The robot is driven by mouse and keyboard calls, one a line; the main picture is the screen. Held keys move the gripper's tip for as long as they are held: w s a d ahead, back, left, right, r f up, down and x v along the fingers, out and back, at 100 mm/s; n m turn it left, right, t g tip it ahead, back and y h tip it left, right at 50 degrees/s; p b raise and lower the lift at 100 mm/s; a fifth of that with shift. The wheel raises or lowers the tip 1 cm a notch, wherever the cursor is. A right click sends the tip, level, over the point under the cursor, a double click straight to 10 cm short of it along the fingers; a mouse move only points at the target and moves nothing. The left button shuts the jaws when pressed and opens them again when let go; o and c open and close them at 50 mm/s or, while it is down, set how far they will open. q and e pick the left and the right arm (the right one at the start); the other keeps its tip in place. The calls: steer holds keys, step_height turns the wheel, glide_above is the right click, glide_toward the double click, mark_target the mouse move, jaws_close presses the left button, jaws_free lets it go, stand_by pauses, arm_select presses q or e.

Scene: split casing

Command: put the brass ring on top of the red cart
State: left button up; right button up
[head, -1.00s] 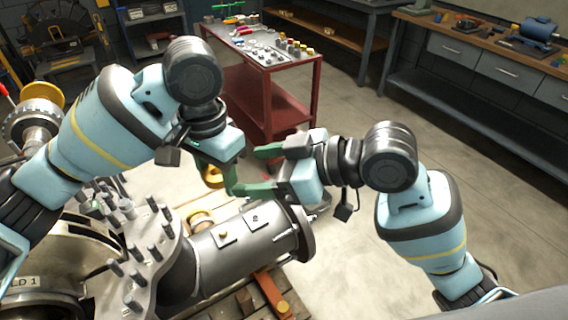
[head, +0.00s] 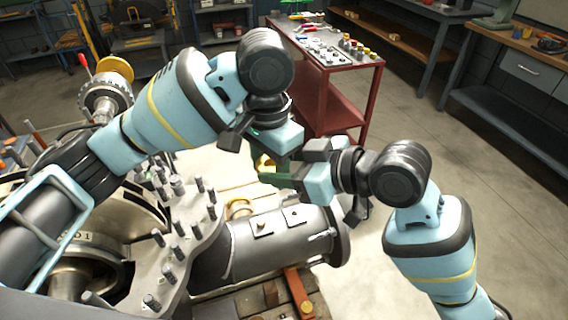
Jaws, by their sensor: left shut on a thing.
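The red cart (head: 312,92) stands at the upper middle of the head view, beyond my arms. My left gripper (head: 263,168) is shut on the brass ring (head: 264,161). Only a small yellow part of the ring shows between the green fingers; the rest is hidden by the grippers. My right gripper (head: 278,176) is close beside the left one, and its fingers overlap the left gripper in the picture. Its opening is mostly hidden, and I cannot tell whether it touches the ring.
Several small parts and tools cover much of the cart top; its near edge looks barer. Below my grippers lies a grey cylindrical casing (head: 275,245) with a studded flange (head: 180,235). A workbench (head: 530,65) stands at the right. The floor between cart and bench is clear.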

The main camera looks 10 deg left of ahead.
steer(key=c, duration=0.5)
arm_select(q)
steer(key=o, duration=0.4)
arm_select(e)
steer(key=shift+c, duration=0.6)
arm_select(q)
steer(key=o, duration=0.5)
step_height(320, 180, up, 12)
steer(key=shift+r, duration=0.1)
steer(key=shift+w, duration=0.1)
